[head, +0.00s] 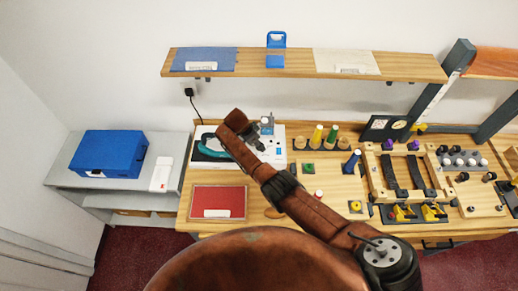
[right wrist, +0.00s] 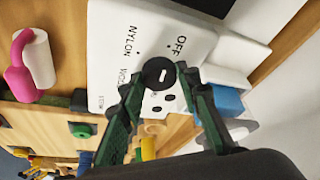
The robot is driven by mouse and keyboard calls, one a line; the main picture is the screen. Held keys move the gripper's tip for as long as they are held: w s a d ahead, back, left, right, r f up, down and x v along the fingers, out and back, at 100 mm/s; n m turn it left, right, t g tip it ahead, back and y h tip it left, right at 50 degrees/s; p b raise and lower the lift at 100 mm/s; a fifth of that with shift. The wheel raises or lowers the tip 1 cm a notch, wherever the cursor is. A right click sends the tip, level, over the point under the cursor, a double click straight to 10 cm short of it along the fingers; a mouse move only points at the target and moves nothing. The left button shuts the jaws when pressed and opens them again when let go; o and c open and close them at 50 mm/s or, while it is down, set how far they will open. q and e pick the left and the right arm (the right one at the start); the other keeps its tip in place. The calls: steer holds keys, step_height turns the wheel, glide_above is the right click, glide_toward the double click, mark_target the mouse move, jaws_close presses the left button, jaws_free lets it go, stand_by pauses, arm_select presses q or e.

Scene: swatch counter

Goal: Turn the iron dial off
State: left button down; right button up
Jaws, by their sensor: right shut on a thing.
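The iron dial (right wrist: 153,76) is a round black knob with a short white mark, set on a white panel (right wrist: 110,20) in the right wrist view. Printed words, including OFF and NYLON, stand around it. My right gripper (right wrist: 163,84) has its dark green fingers on either side of the dial and is shut on it. I cannot tell for sure which word the mark points to. In the head view the white panel (head: 281,158) lies on the wooden bench, partly hidden by my right arm. A teal iron (head: 213,154) rests at its left. My left gripper is not in view.
A red swatch (head: 218,197) lies in front of the panel. Several colored spools, including a yellow one (head: 317,136), stand to its right. A blue box (head: 108,152) sits on the grey side cabinet. A wooden shelf (head: 300,65) hangs above.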

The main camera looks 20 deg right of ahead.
steer(key=shift+s+a+f+m+g+b, duration=0.15)
steer(key=shift+m+g+b, duration=0.35)
steer(key=shift+m+b, duration=0.8)
steer(key=o, duration=1.2)
steer(key=shift+w, duration=0.2)
steer(key=shift+c, duration=0.2)
steer(key=shift+r, duration=0.2)
steer(key=v, duration=1.1)
steer(key=shift+a+r, duration=0.2)
steer(key=shift+r, duration=0.15)
